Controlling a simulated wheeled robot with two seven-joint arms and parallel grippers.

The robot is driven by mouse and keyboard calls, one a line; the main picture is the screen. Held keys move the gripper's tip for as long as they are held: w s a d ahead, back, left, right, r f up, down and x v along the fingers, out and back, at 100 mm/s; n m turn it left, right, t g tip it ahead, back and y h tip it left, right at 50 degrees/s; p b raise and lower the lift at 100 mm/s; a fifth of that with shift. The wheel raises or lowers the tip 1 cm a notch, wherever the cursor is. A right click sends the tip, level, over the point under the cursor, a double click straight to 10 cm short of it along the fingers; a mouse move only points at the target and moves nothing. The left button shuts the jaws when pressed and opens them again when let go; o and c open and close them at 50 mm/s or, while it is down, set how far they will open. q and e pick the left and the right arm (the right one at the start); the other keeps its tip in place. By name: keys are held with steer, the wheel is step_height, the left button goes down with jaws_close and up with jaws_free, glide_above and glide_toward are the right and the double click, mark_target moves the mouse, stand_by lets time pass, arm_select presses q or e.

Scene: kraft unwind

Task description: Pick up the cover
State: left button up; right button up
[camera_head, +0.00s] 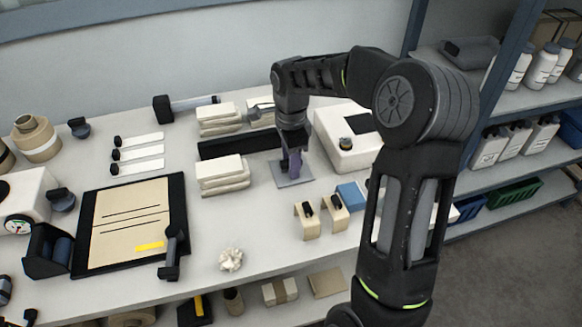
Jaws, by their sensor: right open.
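My right arm reaches in from the lower right, and its right gripper (291,162) points down at the middle of the table. Directly below it is a flat grey square plate (303,181) on the table, which may be the cover. My gripper is open; its fingertips are small and dark here, and I cannot tell whether they touch the plate. My left gripper is not in view.
Cream stacked pads (222,172) stand left of the plate, with a black strip (225,146) behind. A white box (345,150) stands to the right. Two tan holders (306,220) and a blue block (350,196) are in front. A black-framed board (182,215) lies left.

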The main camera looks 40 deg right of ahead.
steer(key=shift+c, duration=0.4)
jaws_close()
stand_by(0.4)
